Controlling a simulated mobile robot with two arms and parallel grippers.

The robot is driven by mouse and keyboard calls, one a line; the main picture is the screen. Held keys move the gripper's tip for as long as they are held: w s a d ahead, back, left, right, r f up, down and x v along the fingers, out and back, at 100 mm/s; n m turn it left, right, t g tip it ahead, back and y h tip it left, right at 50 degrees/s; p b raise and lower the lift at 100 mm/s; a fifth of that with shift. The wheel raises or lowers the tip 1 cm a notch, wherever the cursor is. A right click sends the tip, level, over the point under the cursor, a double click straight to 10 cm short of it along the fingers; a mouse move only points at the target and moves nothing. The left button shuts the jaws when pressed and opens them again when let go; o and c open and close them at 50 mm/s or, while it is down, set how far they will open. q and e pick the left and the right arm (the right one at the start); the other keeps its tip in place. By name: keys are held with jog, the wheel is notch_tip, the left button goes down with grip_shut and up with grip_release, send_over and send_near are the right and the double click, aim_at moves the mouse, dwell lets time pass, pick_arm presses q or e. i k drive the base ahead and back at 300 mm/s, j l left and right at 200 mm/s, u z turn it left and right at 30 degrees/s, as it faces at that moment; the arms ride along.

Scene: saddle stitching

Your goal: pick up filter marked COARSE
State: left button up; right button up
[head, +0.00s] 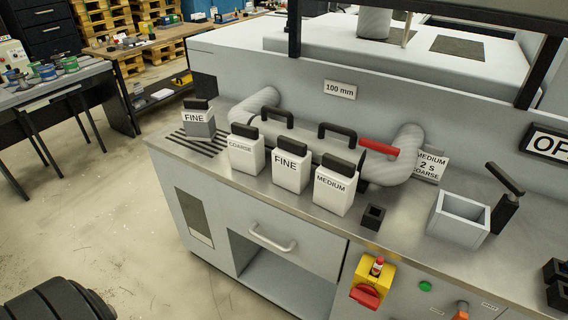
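The filter marked COARSE (246,155) is a white box with a black top grip. It stands upright on the metal counter (275,187), leftmost in a front row of three. The filter marked FINE (291,172) is to its right, and the filter marked MEDIUM (334,192) is right of that. Another filter marked FINE (199,123), greyer, stands behind and left by a dark slotted grate. No gripper can be made out on or near the COARSE filter. A dark ridged part at the bottom left seems to be my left arm; its gripper is out of frame.
A pipe housing with black handles (337,131) and a red lever (379,148) is close behind the row. A small black holder (373,217) and an open grey box (459,217) are to the right. Dark blocks (556,271) at the right edge are unclear. Floor is free at front left.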

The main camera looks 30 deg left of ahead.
aim_at(246, 147)
jog(key=u, duration=1.25)
